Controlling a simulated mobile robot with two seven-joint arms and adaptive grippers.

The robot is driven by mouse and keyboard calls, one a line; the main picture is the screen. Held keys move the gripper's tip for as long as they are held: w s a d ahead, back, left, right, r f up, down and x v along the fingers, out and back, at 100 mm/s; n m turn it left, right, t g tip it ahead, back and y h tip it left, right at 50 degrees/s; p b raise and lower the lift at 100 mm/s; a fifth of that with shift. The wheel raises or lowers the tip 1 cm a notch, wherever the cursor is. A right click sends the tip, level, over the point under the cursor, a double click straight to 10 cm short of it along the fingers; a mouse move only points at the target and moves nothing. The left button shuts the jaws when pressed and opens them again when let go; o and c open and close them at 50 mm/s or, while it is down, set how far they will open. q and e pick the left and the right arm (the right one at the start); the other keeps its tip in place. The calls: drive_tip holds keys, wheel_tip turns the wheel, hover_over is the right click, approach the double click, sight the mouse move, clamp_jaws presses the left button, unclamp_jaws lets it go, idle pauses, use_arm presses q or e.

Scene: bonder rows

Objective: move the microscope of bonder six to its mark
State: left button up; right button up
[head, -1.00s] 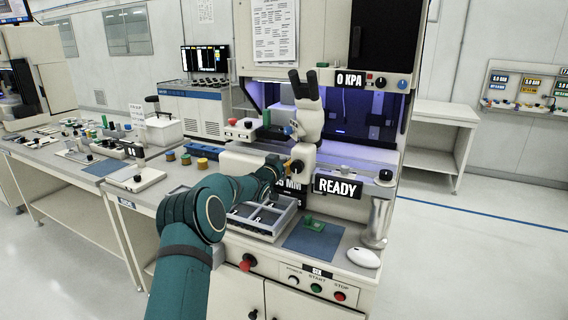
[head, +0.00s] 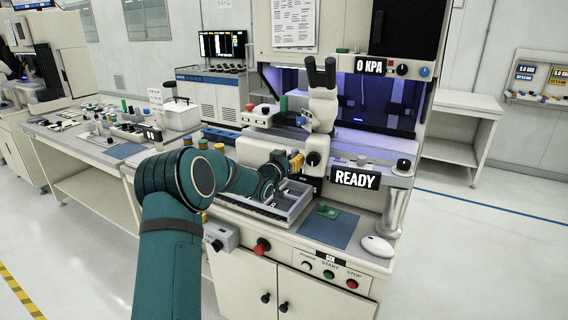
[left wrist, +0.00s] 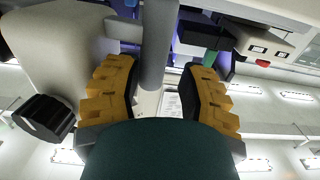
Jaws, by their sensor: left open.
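The microscope (head: 322,105) of bonder six is a white body with black twin eyepieces, standing upright at the front of the machine. A dark round knob (head: 313,158) is on its lower side, and a black knob (left wrist: 44,118) shows in the left wrist view. My left gripper (head: 296,160) has yellow fingers and is right beside the microscope's lower part. In the left wrist view my left gripper (left wrist: 160,92) is open, with a grey post (left wrist: 153,45) between or beyond its fingers; contact cannot be told. The mark cannot be made out. My right gripper is not in view.
A grey compartment tray (head: 262,209) lies below my left forearm. A blue mat (head: 328,230) with a green piece (head: 328,210) lies right of it. A white mouse (head: 377,246) and a metal cylinder (head: 394,212) stand at the right edge. A READY display (head: 354,178) juts out beside the microscope.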

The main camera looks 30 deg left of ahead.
sight(310, 175)
use_arm(q)
drive_tip(key=shift+s+d, duration=0.1)
drive_tip(key=shift+s, duration=1.95)
drive_tip(key=shift+d, duration=0.1)
drive_tip(key=c, duration=0.4)
drive_tip(key=d+f+n, duration=0.1)
drive_tip(key=d+n+p, duration=0.1)
drive_tip(key=d+n, duration=0.1)
drive_tip(key=d+f+n, duration=0.1)
drive_tip(key=d, duration=0.1)
drive_tip(key=shift+s+d+f+g+y, duration=0.1)
drive_tip(key=shift+f+g+y, duration=0.2)
clamp_jaws()
drive_tip(key=d+n, duration=0.1)
drive_tip(key=d+n+y+p, duration=0.1)
drive_tip(key=n, duration=0.1)
drive_tip(key=s+d+f+n+p, duration=0.1)
drive_tip(key=n, duration=0.1)
drive_tip(key=shift+d+g+y, duration=0.15)
drive_tip(key=shift+g+y, duration=0.15)
drive_tip(key=s+a+r+n+g+y+p, duration=0.1)
drive_tip(key=s+r+n+g+y+p, duration=0.55)
drive_tip(key=n, duration=1.05)
drive_tip(key=w+a+f+t+y+b, duration=0.1)
drive_tip(key=w+a+t+y, duration=0.1)
drive_tip(key=w+a, duration=0.5)
drive_tip(key=shift+w, duration=1.5)
